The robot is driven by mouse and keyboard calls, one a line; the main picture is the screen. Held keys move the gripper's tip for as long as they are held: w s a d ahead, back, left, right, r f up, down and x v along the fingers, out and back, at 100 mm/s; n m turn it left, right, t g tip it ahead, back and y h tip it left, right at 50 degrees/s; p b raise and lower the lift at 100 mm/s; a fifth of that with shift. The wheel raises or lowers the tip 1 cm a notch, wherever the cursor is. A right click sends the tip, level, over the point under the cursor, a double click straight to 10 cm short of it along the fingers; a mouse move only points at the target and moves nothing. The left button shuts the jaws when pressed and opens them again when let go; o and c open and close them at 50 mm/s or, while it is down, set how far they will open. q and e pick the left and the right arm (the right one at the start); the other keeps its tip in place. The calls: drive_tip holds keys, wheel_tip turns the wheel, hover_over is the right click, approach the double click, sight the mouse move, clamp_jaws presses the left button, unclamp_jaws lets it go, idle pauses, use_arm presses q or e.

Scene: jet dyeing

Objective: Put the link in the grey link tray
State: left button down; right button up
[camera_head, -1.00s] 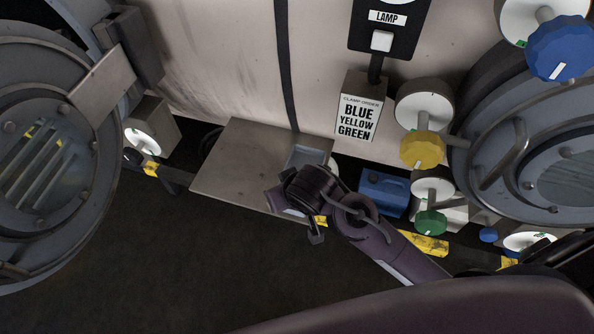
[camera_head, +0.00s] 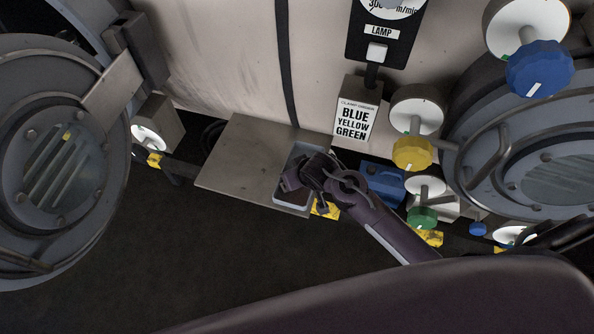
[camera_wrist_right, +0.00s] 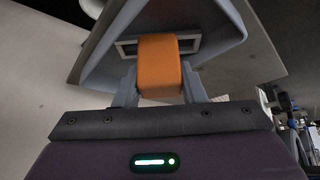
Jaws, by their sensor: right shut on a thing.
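The grey link tray (camera_head: 291,203) sits on the right end of a metal shelf in the head view. My right gripper (camera_head: 292,180) is over this tray and partly hides its inside. In the right wrist view the gripper (camera_wrist_right: 160,88) is shut on an orange piece, the link (camera_wrist_right: 160,68), held between its two fingers. A grey rectangular frame (camera_wrist_right: 190,46) shows just behind the orange piece; I cannot tell whether it belongs to the link or the tray. The grey tray (camera_wrist_right: 222,25) fills the view beyond it. Whether the link touches the tray is unclear. My left gripper is out of view.
The metal shelf (camera_head: 240,165) is bare left of the tray. A blue container (camera_head: 382,183) stands right of my gripper. Yellow (camera_head: 412,153), green (camera_head: 422,218) and blue (camera_head: 540,68) knobs jut out at the right, near a round hatch (camera_head: 555,170). Dark floor lies in front.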

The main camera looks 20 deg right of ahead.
drive_tip(key=shift+f, duration=0.15)
drive_tip(key=o, duration=1.2)
drive_tip(key=shift+r, duration=0.3)
drive_tip(key=v, duration=1.2)
drive_tip(key=shift+s+f, duration=0.1)
